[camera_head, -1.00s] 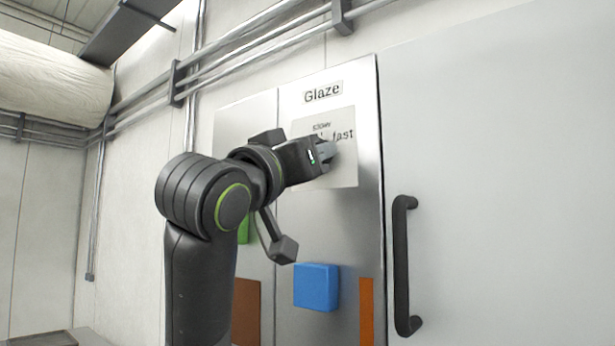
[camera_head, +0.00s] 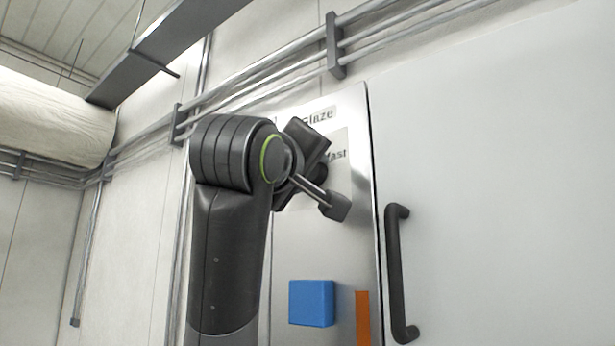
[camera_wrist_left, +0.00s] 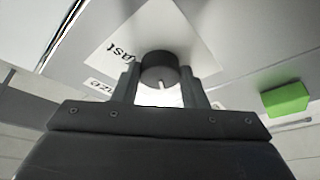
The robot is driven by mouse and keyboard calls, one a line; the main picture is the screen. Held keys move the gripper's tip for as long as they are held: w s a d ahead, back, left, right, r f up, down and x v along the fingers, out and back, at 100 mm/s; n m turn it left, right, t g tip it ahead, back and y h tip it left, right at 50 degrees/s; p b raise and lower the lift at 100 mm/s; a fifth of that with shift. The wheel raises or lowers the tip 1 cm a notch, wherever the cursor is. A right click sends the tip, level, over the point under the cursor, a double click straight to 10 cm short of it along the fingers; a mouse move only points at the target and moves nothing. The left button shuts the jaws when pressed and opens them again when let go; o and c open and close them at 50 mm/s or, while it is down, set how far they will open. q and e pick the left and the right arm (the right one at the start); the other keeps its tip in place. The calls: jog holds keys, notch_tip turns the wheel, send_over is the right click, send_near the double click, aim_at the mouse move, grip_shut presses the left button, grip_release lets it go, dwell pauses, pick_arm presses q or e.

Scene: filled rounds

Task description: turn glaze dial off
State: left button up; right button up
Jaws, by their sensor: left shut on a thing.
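The glaze dial (camera_wrist_left: 160,70) is a dark round knob with a white pointer mark, on a pale plate (camera_wrist_left: 195,35) with the word "fast" beside it. My left gripper (camera_wrist_left: 161,88) is shut on the dial, one finger on each side. In the head view my left wrist (camera_head: 300,165) hides the dial and the fingertips. The "Glaze" label (camera_head: 322,114) shows partly above the wrist on the metal panel (camera_head: 300,245). The pointer's exact setting cannot be read. My right gripper is not in view.
A blue block (camera_head: 311,303) and an orange strip (camera_head: 362,318) are on the panel below the wrist. A green block (camera_wrist_left: 286,98) shows in the wrist view. A dark vertical handle (camera_head: 396,272) stands to the right. Pipes (camera_head: 260,95) run along the wall above.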

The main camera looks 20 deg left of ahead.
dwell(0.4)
pick_arm(q)
jog(key=o, duration=1)
jog(key=shift+b+v, duration=6.9)
jog(key=shift+v, duration=1.8)
